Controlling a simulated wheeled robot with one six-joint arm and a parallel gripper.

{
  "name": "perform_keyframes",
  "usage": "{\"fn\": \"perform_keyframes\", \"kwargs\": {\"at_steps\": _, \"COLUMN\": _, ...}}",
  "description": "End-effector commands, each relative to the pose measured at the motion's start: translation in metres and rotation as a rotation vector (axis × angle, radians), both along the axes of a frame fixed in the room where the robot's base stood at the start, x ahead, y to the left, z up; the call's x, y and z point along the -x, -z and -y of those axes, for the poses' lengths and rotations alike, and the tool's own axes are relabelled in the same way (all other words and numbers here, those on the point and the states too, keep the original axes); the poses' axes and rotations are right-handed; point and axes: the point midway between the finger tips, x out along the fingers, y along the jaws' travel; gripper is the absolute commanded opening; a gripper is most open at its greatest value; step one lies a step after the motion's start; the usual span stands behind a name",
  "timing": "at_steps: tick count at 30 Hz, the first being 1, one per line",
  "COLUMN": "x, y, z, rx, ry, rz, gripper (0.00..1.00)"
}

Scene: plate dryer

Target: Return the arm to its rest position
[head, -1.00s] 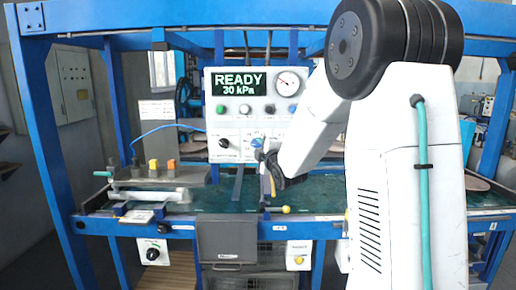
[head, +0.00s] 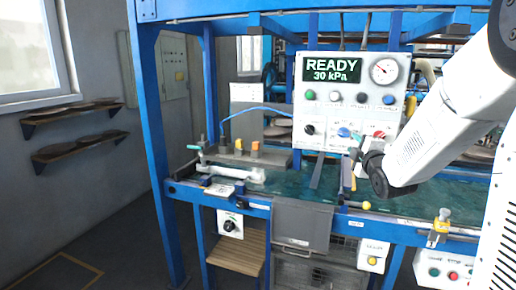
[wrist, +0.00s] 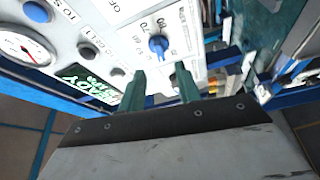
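My arm reaches in from the right in the head view, bent down toward the front of the control panel (head: 348,98). My gripper (head: 356,146) hangs just in front of the panel's lower right part. In the wrist view my gripper (wrist: 161,82) shows two green fingers apart with nothing between them. A blue knob (wrist: 158,46) on the panel lies beyond the fingertips; I cannot tell the exact distance. The panel display (head: 332,69) reads READY, 30 kPa.
A small button box (head: 446,270) stands at the lower right. Wooden shelves (head: 80,148) hang on the left wall. The floor at left is clear.

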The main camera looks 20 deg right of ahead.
Motion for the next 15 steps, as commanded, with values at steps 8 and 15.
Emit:
{"fn": "perform_keyframes", "kwargs": {"at_steps": 8, "x": 0.011, "y": 0.062, "z": 0.012, "rx": -0.303, "ry": 0.092, "rz": -0.220, "gripper": 0.34}}
{"fn": "perform_keyframes", "kwargs": {"at_steps": 15, "x": 0.087, "y": 0.122, "z": -0.015, "rx": -0.785, "ry": 0.375, "rz": -0.573, "gripper": 0.34}}
